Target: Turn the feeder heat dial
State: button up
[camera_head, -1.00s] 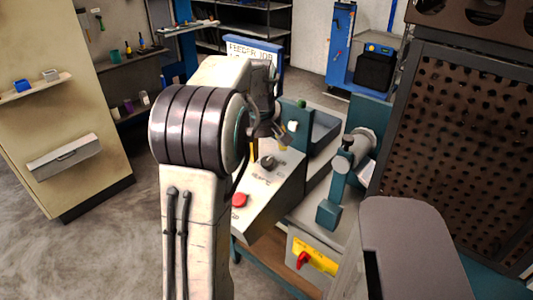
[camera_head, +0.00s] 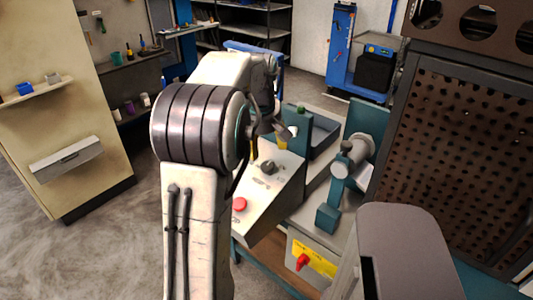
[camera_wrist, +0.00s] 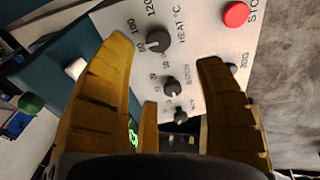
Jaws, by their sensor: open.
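The feeder heat dial (camera_wrist: 158,40) is a dark round knob on a light panel, marked "HEAT °C" with numbers around it. It shows near the top middle of the wrist view, beyond the fingertips. In the head view a dark knob (camera_head: 268,167), apparently this dial, stands on the sloped panel (camera_head: 262,205). My gripper (camera_wrist: 164,50) is open, its two yellow fingers on either side of the dial in the picture, with nothing between them. I cannot tell how far the tips are from the panel. In the head view my arm partly hides the gripper.
Smaller dark knobs (camera_wrist: 173,86) sit below the dial in the wrist view. A red stop button (camera_head: 239,204) is on the panel's near part. A teal machine (camera_head: 327,216) stands right of the panel, and a dark perforated screen (camera_head: 450,160) farther right. Open floor lies left.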

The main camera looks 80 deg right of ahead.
jog(key=n+y+p, duration=0.1)
jog(key=y+p, duration=0.1)
jog(key=p, duration=0.2)
send_over(268, 165)
jog(key=a, duration=0.2)
notch_tip(268, 165, down, 4)
jog(key=shift+w+d+f+n, duration=0.15)
jog(key=shift+d+f+n, duration=0.15)
jog(key=shift+n, duration=0.2)
jog(key=shift+d+r+n, duration=0.15)
jog(key=shift+r+n, duration=0.05)
jog(key=shift+n, duration=1)
jog(key=shift+f+n, duration=0.2)
jog(key=shift+n, duration=0.1)
jog(key=f+p, duration=0.2)
jog(key=f, duration=0.1)
jog(key=f+p, duration=0.2)
jog(key=shift+d, duration=0.4)
jog(key=shift+d+f, duration=0.2)
jog(key=shift+f, duration=0.7)
jog(key=shift+c, duration=0.2)
